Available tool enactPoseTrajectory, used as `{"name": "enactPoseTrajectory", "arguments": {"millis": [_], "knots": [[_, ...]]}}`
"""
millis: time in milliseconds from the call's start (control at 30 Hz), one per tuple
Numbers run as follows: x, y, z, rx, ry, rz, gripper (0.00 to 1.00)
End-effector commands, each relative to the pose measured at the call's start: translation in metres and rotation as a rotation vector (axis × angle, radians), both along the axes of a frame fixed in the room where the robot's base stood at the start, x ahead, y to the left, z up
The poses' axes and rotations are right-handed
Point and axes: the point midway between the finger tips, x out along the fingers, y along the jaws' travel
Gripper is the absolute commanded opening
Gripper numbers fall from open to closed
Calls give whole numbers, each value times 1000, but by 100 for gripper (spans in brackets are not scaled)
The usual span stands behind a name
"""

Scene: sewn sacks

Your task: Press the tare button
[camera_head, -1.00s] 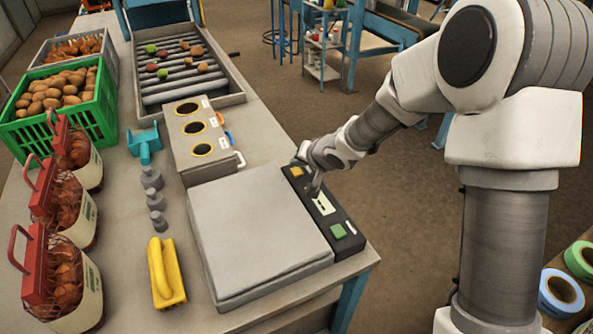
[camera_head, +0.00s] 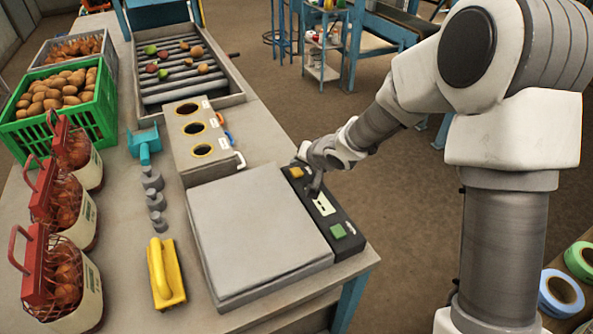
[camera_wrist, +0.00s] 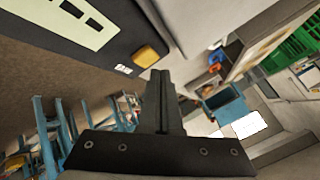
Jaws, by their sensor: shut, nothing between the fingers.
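The scale has a broad grey plate (camera_head: 258,235) and a black control panel (camera_head: 350,243) along its right side. The panel carries a yellow button (camera_head: 297,172) at its far end, a pale display (camera_head: 323,204) in the middle and a green button (camera_head: 338,231) at its near end. I cannot read which button is tare. My gripper (camera_head: 315,192) is shut and empty over the panel, between the yellow button and the display. In the wrist view the shut fingers (camera_wrist: 160,78) point just beside the yellow button (camera_wrist: 145,55), apparently apart from it; a small label there is unreadable.
A box with three round holes (camera_head: 178,145) stands behind the scale. Several grey weights (camera_head: 154,200) and a yellow handled tool (camera_head: 166,272) lie to its left. Red-handled sacks (camera_head: 62,285) and a green crate (camera_head: 92,118) line the left edge. The scale plate is empty.

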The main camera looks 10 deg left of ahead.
Motion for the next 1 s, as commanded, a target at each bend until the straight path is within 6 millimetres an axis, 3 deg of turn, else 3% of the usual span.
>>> {"name": "enactPoseTrajectory", "arguments": {"millis": [1000], "knots": [[0,0,-8,0,0,0,0]]}}
